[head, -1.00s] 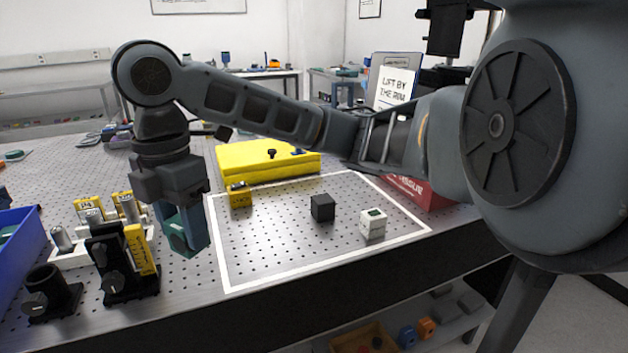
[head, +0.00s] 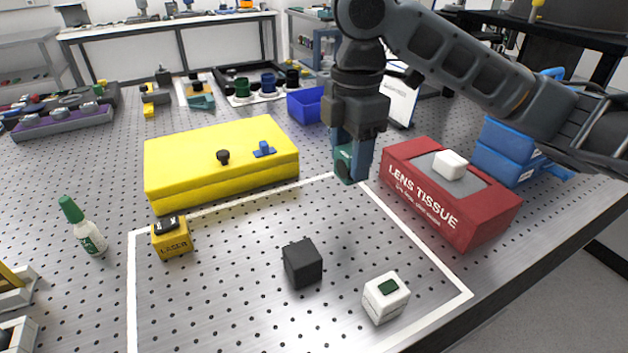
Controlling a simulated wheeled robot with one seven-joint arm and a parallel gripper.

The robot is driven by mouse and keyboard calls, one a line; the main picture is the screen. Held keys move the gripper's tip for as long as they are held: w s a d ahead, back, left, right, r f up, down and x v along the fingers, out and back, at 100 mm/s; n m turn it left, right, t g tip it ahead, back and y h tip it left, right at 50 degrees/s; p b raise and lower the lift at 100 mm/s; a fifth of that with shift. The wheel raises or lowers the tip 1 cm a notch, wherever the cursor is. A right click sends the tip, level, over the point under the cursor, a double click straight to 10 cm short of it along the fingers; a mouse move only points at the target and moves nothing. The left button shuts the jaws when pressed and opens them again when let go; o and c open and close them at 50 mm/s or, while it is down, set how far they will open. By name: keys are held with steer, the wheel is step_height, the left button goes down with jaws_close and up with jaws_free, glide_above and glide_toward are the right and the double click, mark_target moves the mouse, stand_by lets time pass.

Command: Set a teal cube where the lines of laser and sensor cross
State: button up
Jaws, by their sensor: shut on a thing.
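My gripper (head: 352,172) is shut on a teal cube (head: 343,162), mostly hidden by the fingers. It hangs near the far right corner of the white-outlined area (head: 132,290), between the yellow case and the red tissue box; I cannot tell its height exactly. The yellow block marked LASER (head: 171,244), with a black top, stands at the outline's left side. A black cube (head: 302,264) stands in the middle front of the area. A white block with a dark green patch on top (head: 386,306) stands at the front right. No sensor label is readable on either.
A yellow case (head: 190,158) lies along the back of the outline. A red lens tissue box (head: 450,205) with a white block on it stands right. The area's middle, behind the black cube, is clear.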

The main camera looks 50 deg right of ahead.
steer(key=w+f, duration=0.1)
steer(key=w, duration=0.1)
steer(key=w+f, duration=0.2)
steer(key=w, duration=0.1)
steer(key=w+a+f, duration=0.1)
steer(key=w+f, duration=0.1)
steer(key=w, duration=0.1)
steer(key=shift+f+p, duration=0.1)
steer(key=shift+p, duration=0.3)
steer(key=shift+a+f, duration=0.15)
steer(key=shift+f, duration=1.75)
steer(key=shift+f, duration=0.15)
steer(key=o, duration=1.2)
step_height(320, 180, up, 12)
steer(key=shift+r, duration=0.15)
